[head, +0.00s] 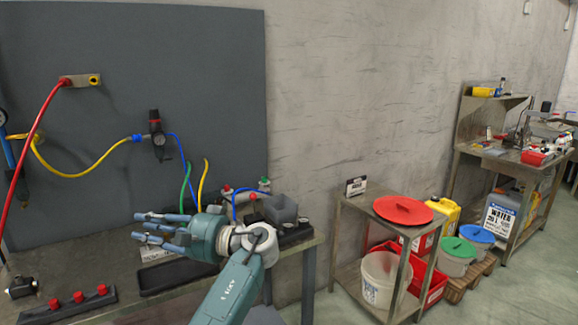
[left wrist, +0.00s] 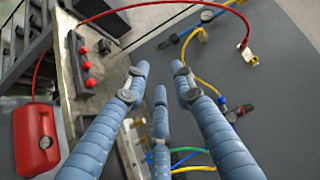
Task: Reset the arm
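My left gripper (head: 146,227) is over the workbench in the head view, its blue-grey fingers pointing left. In the left wrist view its three fingers (left wrist: 159,78) are spread apart with nothing between them. It is open and empty. My teal and white left arm (head: 240,277) comes up from the bottom edge. My right gripper is in neither view.
The workbench (head: 300,246) carries a black tray (head: 180,275), a rack with red knobs (head: 80,301) and a grey fitting. Behind it a dark panel (head: 90,50) holds hoses and a regulator (head: 157,130). A shelf (head: 345,215) stands to the right; floor is free at far right.

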